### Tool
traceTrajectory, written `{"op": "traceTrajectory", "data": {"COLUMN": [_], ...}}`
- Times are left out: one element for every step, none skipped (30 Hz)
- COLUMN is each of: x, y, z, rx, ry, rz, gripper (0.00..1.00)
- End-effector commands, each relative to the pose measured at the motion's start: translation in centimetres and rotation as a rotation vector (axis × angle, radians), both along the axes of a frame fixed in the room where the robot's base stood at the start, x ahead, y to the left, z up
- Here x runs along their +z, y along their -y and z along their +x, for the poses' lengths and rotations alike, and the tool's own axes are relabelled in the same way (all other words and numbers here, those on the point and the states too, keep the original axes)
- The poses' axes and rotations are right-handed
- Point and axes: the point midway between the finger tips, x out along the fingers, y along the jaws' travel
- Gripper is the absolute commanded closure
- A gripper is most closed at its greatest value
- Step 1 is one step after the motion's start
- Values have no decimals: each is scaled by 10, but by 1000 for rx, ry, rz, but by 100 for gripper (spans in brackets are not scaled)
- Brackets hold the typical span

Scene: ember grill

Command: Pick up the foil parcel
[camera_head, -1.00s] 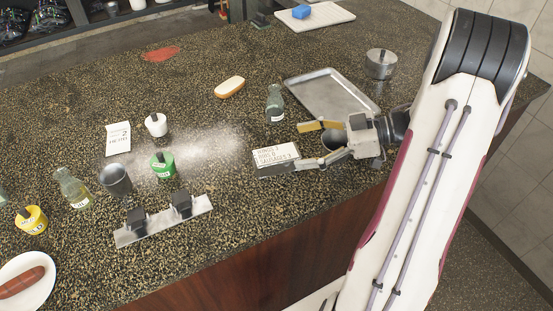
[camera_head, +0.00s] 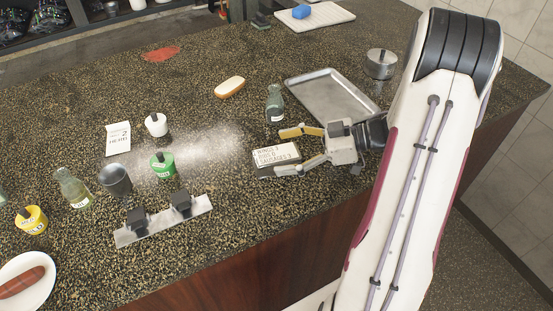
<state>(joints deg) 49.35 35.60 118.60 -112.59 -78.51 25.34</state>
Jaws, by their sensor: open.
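I cannot make out a foil parcel in this view; it may be hidden by my arm. My gripper (camera_head: 281,151) is open, with its two fingers spread and pointing left, low over the counter. A white card with black lettering about wings, buns and sausages (camera_head: 274,155) lies at the fingertips, its right end reaching between them. I cannot tell whether the lower finger touches the card. Nothing is visibly held.
A metal tray (camera_head: 330,95) lies behind my gripper, with a green glass bottle (camera_head: 275,105) at its left and a lidded metal pot (camera_head: 380,64) at its right. A bun (camera_head: 230,87) and a green tub (camera_head: 162,165) sit further left.

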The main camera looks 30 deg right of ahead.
Motion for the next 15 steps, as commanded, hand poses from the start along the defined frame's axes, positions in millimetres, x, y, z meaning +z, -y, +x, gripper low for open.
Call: {"op": "traceTrajectory", "data": {"x": [0,0,0,0,0,0,0,0,0,0,0,0,0,0,0], "y": [-1,-1,-1,-1,-1,-1,-1,-1,0,0,0,0,0,0,0], "z": [0,0,0,0,0,0,0,0,0,0,0,0,0,0,0], "rx": [0,0,0,0,0,0,0,0,0,0,0,0,0,0,0], "ry": [0,0,0,0,0,0,0,0,0,0,0,0,0,0,0], "rz": [0,0,0,0,0,0,0,0,0,0,0,0,0,0,0], "gripper": [23,23,23,23,23,23,23,23,23,23,23,23,23,23,25]}}
